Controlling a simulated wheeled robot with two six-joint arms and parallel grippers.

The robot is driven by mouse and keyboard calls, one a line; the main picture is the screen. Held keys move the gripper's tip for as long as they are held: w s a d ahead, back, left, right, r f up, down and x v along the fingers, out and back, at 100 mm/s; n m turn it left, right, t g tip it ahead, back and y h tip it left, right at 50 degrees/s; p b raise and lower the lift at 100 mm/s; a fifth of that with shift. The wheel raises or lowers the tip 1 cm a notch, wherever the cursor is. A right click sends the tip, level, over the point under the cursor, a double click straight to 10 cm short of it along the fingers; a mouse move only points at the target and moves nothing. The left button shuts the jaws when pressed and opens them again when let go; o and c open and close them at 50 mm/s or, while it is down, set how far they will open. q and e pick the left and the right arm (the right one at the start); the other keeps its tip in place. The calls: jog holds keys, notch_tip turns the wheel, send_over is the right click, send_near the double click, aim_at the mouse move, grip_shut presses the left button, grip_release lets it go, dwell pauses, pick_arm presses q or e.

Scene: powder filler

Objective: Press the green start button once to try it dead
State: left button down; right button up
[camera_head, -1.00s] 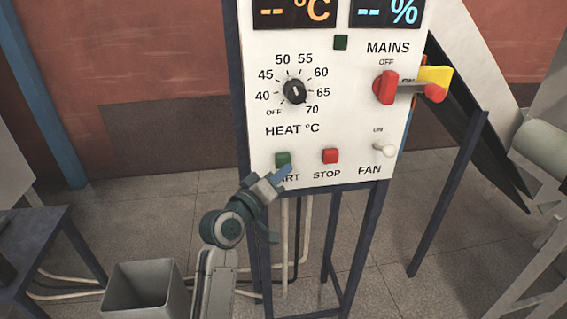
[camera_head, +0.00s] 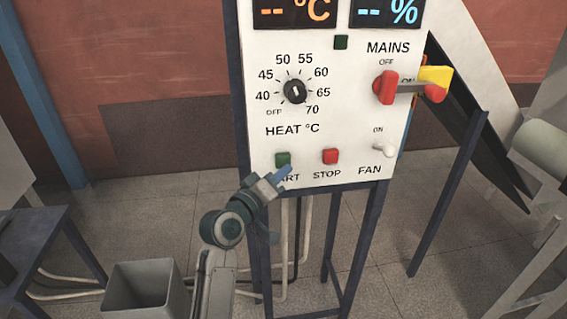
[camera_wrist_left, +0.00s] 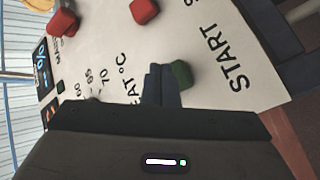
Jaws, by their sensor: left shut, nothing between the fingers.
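The green start button (camera_head: 283,159) sits at the lower left of the white control panel (camera_head: 345,110), above the START label. My left gripper (camera_head: 285,171) is shut and empty, with its blue fingertips just below and in front of the button, covering part of the label. In the left wrist view the shut fingertips (camera_wrist_left: 162,72) lie right beside the green button (camera_wrist_left: 181,75); I cannot tell whether they touch it. My right gripper is not in view.
The red stop button (camera_head: 330,156) is right of the start button. The fan switch (camera_head: 384,150), heat knob (camera_head: 294,91) and red mains handle (camera_head: 386,88) are on the same panel. Both displays show dashes. A grey bin (camera_head: 146,291) stands below left.

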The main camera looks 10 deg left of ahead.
pick_arm(q)
jog(key=shift+w, duration=0.15)
jog(key=shift+w+a, duration=0.2)
jog(key=shift+w, duration=0.05)
jog(key=shift+w+a, duration=0.15)
jog(key=shift+w, duration=0.35)
dwell(0.9)
jog(key=shift+s, duration=0.15)
dwell(0.3)
jog(key=shift+s+d+p, duration=0.3)
jog(key=shift+s+d, duration=0.05)
jog(key=shift+s, duration=0.4)
jog(key=shift+s, duration=0.1)
jog(key=shift+s+d+p, duration=0.15)
jog(key=shift+s+d, duration=0.15)
jog(key=shift+s, duration=0.45)
jog(key=shift+s+d+p, duration=0.1)
jog(key=shift+s+d, duration=0.15)
jog(key=shift+s, duration=0.5)
jog(key=shift+s+d+p, duration=0.15)
jog(key=shift+s+d, duration=0.15)
jog(key=shift+s, duration=0.45)
